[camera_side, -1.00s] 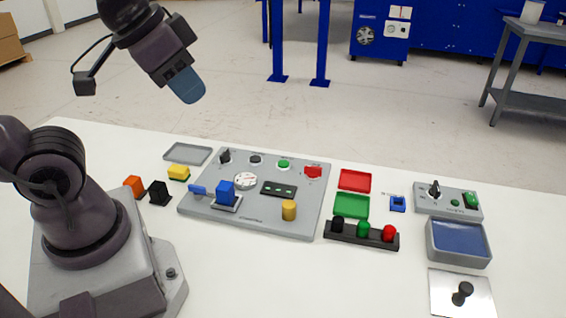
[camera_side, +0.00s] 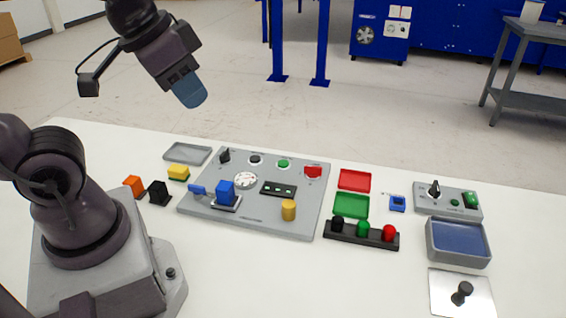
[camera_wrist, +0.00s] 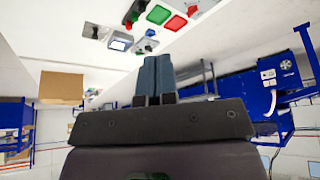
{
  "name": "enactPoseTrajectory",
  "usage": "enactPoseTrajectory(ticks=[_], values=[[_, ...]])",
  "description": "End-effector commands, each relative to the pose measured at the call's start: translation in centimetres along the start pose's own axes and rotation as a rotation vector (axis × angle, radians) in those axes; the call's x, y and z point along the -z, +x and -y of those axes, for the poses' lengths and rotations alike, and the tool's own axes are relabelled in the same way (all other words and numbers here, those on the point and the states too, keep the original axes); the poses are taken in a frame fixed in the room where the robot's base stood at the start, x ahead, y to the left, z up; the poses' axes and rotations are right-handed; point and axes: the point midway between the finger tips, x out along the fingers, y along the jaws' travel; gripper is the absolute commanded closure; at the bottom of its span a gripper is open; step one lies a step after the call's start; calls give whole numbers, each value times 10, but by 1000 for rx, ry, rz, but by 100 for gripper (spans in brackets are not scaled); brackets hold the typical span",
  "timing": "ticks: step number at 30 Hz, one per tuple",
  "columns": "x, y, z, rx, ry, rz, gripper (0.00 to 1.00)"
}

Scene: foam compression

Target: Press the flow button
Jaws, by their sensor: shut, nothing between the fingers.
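A grey control panel (camera_side: 262,219) lies on the white table. Along its back edge are a black knob (camera_side: 225,156), a dark round button (camera_side: 256,160), a green round button (camera_side: 283,164) and a red switch (camera_side: 313,171). Their labels are too small to read, so I cannot tell which is the flow button. My gripper (camera_side: 191,93) is shut and empty, with blue fingers, high above the panel's back left and apart from everything. The shut fingers also show in the wrist view (camera_wrist: 156,75).
A small control box (camera_side: 447,205) with a knob and green controls stands at the right. Red (camera_side: 355,180) and green (camera_side: 351,205) trays, a rack (camera_side: 361,236) of coloured knobs and a blue-lined bin (camera_side: 458,258) lie nearby. Yellow (camera_side: 178,171) and orange (camera_side: 133,185) blocks sit left.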

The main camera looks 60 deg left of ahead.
Motion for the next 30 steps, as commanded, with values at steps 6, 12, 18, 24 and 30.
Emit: enactPoseTrajectory(ticks=[6, 12, 18, 24, 30], values=[[5, 40, 15, 15, -71, 174, 100], [26, 89, 35, 38, -208, 228, 100], [47, 147, 63, 79, -394, 214, 100], [62, 213, 98, 134, -605, 140, 100], [75, 278, 140, 186, -844, -27, 100]])
